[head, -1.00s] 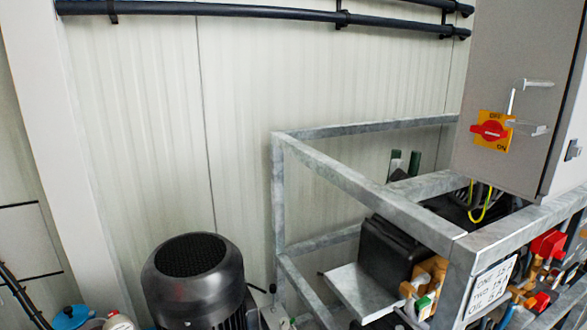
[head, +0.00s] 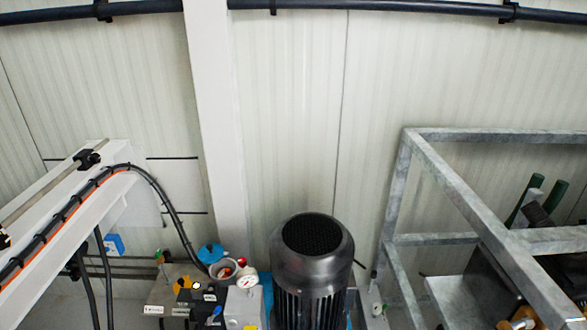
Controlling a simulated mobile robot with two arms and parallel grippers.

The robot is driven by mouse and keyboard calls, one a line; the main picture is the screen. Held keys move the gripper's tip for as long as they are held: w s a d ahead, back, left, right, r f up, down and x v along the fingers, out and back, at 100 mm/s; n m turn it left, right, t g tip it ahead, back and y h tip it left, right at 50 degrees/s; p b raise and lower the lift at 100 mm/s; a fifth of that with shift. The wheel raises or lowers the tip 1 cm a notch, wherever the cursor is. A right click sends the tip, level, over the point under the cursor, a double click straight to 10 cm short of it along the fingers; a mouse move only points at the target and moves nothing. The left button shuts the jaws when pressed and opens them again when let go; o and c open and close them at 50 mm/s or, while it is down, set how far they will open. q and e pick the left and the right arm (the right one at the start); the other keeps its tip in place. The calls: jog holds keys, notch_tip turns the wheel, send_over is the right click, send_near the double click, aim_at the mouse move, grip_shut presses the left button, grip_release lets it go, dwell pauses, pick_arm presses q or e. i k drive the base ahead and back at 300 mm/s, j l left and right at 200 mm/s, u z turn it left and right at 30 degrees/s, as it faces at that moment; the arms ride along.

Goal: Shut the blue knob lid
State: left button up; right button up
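The blue lid (head: 211,253) is in the lower middle of the head view, left of the black motor. It looks tilted up at the rim of a pale round neck (head: 224,269). The neck's mouth shows, with something orange-red inside, so the lid stands open. A hinge between lid and neck is too small to make out. Neither of my grippers is in view.
The black finned motor (head: 312,262) stands just right of the neck. A small gauge with a red top (head: 246,278) and dark valve blocks (head: 203,300) crowd round it. A white beam with cables (head: 65,215) is at left, a grey metal frame (head: 465,200) at right.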

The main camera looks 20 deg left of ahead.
aim_at(210, 253)
jog(key=u, duration=1.35)
